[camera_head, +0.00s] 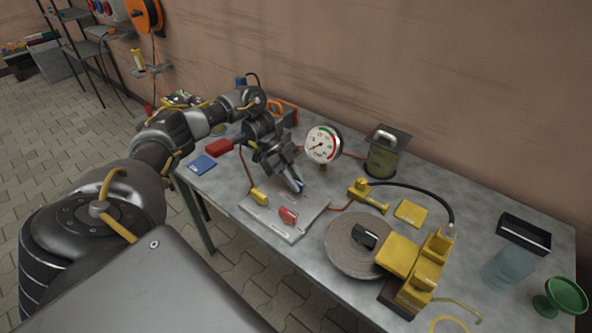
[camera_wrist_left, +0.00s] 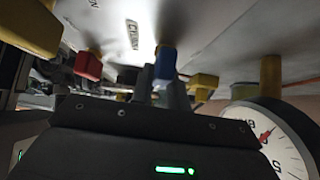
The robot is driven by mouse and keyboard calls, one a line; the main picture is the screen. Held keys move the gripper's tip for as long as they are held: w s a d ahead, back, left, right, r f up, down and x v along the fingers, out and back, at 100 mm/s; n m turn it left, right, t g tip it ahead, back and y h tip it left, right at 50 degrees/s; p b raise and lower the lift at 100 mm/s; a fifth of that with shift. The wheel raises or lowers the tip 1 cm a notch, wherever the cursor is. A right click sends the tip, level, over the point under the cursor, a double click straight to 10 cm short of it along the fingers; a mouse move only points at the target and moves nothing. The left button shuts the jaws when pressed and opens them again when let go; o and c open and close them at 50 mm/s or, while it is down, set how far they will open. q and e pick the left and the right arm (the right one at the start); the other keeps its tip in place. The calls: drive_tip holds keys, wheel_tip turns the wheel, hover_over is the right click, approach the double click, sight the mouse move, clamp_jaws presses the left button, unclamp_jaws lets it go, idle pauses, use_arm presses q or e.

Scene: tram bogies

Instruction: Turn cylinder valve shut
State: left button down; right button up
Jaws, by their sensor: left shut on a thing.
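A pale valve plate (camera_head: 275,226) lies on the grey table and bears small coloured handles. The yellow handle (camera_head: 258,196) and the red handle (camera_head: 288,215) are clear of my gripper. My left gripper (camera_head: 293,182) is low over the plate's far side, shut on the blue handle (camera_wrist_left: 166,62), which is mostly hidden by the fingers in the head view. In the left wrist view the plate (camera_wrist_left: 215,35) appears overhead, with a partly readable label (camera_wrist_left: 132,35) between the red handle (camera_wrist_left: 88,65) and the blue one. My right gripper is not in view.
A round pressure gauge (camera_head: 323,143) stands close behind my left gripper. A yellow hand pump (camera_head: 425,270) with a black hose and a grey disc (camera_head: 352,245) are to the right. A blue box (camera_head: 202,165) lies left. A dark canister (camera_head: 382,158) stands at the back.

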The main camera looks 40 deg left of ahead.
use_arm(q)
drive_tip(key=c, duration=1.4)
unclamp_jaws()
drive_tip(key=shift+f, duration=0.1)
drive_tip(key=shift+o, duration=0.2)
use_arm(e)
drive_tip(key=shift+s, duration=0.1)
use_arm(q)
drive_tip(key=shift+r, duration=0.35)
wheel_tip(320, 180, up, 3)
drive_tip(key=shift+f, duration=0.2)
drive_tip(key=s+d+r, duration=0.8)
drive_tip(key=s+r, duration=0.1)
drive_tip(key=s, duration=0.2)
drive_tip(key=shift+d+r+b, duration=0.3)
drive_tip(key=shift+r+b, duration=0.1)
drive_tip(key=shift+b, duration=0.05)
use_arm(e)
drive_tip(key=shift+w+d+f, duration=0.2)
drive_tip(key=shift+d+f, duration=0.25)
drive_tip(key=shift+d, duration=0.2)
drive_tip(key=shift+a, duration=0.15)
